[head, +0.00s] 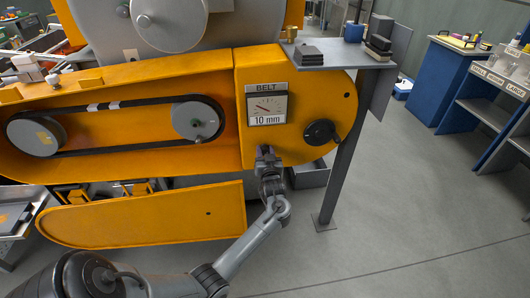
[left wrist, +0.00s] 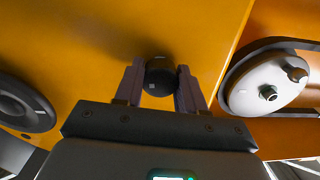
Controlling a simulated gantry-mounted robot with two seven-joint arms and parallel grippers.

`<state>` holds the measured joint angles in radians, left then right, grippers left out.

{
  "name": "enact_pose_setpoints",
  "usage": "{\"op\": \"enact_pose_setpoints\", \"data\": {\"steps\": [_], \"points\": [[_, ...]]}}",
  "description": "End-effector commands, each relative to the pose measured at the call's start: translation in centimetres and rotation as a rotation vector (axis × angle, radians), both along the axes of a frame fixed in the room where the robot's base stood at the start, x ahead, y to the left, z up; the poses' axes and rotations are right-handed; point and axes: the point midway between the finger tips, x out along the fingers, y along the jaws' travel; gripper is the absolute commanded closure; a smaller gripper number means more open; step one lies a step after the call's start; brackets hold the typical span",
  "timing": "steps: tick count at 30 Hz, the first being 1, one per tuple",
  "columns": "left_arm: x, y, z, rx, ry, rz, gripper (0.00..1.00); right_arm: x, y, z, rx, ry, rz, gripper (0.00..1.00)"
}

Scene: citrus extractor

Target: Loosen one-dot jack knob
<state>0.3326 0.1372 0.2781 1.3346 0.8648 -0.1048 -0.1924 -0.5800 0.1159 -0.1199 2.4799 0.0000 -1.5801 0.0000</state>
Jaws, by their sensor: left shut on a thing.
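My left gripper (head: 265,151) is at the lower right part of the orange housing, just below the belt gauge. In the left wrist view its two fingers stand on either side of the knob, shut on it. In the head view the gripper hides the knob. My right gripper is in neither view.
The belt gauge (head: 266,104) reads "BELT" and "10 mm". A black round handwheel (head: 321,132) is to its right. A belt (head: 120,103) runs round two grey pulleys on the left. A grey post (head: 342,150) rises at the right.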

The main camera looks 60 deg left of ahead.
Motion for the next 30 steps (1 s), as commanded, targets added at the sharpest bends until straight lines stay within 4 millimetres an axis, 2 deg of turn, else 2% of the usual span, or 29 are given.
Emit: {"op": "enact_pose_setpoints", "data": {"steps": [14, 30], "points": [[-0.04, -0.01, -0.13, -0.164, -0.377, 0.001, 0.91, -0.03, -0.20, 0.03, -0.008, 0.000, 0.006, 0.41], [-0.08, 0.00, -0.26, -0.367, -0.849, 0.001, 0.91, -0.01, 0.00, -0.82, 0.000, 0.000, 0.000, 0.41]]}}
